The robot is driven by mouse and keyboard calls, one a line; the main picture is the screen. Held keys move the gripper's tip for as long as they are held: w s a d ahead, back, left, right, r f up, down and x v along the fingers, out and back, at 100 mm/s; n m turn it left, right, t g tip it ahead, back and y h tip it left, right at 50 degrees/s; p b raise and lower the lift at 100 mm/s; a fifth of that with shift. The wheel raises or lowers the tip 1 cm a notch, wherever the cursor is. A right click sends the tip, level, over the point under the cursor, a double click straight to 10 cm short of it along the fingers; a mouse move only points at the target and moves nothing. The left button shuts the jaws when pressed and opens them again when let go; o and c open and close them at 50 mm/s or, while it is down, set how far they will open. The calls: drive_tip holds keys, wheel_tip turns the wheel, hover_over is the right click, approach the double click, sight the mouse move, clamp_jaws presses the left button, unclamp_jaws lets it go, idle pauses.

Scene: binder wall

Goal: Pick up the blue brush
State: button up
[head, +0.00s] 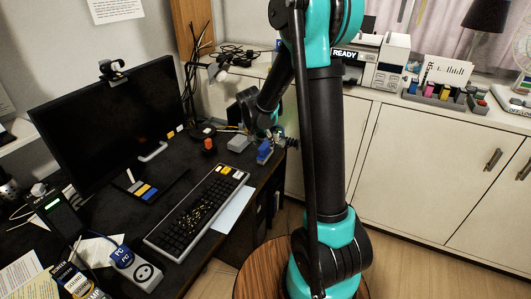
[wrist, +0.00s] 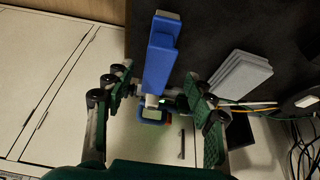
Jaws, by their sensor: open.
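The blue brush (wrist: 160,55) is in the wrist view, lying on the dark desk top near its edge. One end of it reaches out past the edge toward my gripper. In the head view the blue brush (head: 264,152) shows small at the desk's far right corner. My gripper (wrist: 157,100) is open, with one finger on each side of the brush's near end. I cannot tell whether either finger touches it. In the head view my gripper (head: 280,141) is partly hidden behind my arm and close to the brush.
A grey block (wrist: 240,74) lies right of the brush in the wrist view, with cables beyond it. The desk (head: 195,160) also holds a monitor (head: 115,120), a keyboard (head: 198,212) and a small red-topped object (head: 209,146). White cabinets (head: 420,165) stand behind.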

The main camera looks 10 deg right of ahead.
sight(265, 145)
drive_tip(key=shift+x, duration=2.5)
drive_tip(key=shift+d, duration=0.15)
clamp_jaws()
drive_tip(key=shift+r, duration=0.1)
wheel_tip(265, 145, up, 20)
